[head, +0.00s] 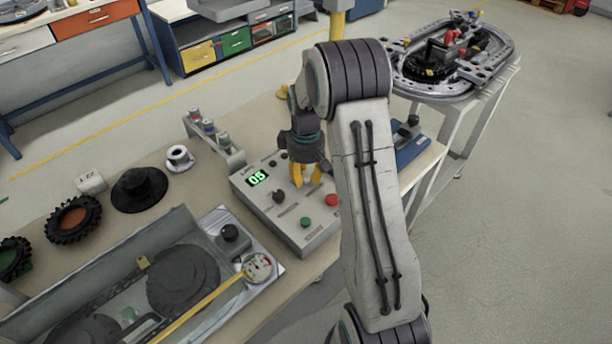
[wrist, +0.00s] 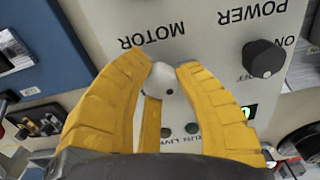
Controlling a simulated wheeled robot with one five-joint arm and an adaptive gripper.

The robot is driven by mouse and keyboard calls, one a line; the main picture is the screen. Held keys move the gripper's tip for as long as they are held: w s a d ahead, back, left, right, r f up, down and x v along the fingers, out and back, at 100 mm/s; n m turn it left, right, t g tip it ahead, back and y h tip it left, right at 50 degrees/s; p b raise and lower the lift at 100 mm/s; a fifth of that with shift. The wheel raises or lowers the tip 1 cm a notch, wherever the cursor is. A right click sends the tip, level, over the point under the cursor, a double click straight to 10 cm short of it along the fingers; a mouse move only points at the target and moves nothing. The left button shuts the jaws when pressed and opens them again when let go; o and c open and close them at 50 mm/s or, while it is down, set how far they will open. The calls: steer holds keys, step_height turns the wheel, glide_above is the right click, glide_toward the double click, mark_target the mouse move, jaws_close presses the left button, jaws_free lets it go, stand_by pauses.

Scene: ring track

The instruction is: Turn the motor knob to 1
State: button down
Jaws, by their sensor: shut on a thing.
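The grey control box (head: 262,212) stands on the bench in the head view, its green display (head: 257,179) reading 05. My gripper (head: 305,182) points down onto its top. In the wrist view my gripper (wrist: 163,66) has its yellow fingers shut on a pale grey knob (wrist: 163,76) beside the upside-down MOTOR label (wrist: 152,36). The fingers cover its sides, and I cannot make out its pointer or scale. A black knob (wrist: 263,58) sits near the POWER label (wrist: 252,14), apart from my fingers. My gripper and arm hide part of the box in the head view.
A red button (head: 331,200) and a green button (head: 306,222) are on the box near my gripper. A metal tray with a dial gauge (head: 257,267) lies at front left.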

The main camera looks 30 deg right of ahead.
mark_target(305, 174)
stand_by(0.3)
steer(key=c, duration=0.9)
jaws_free()
step_height(305, 174, up, 12)
stand_by(0.5)
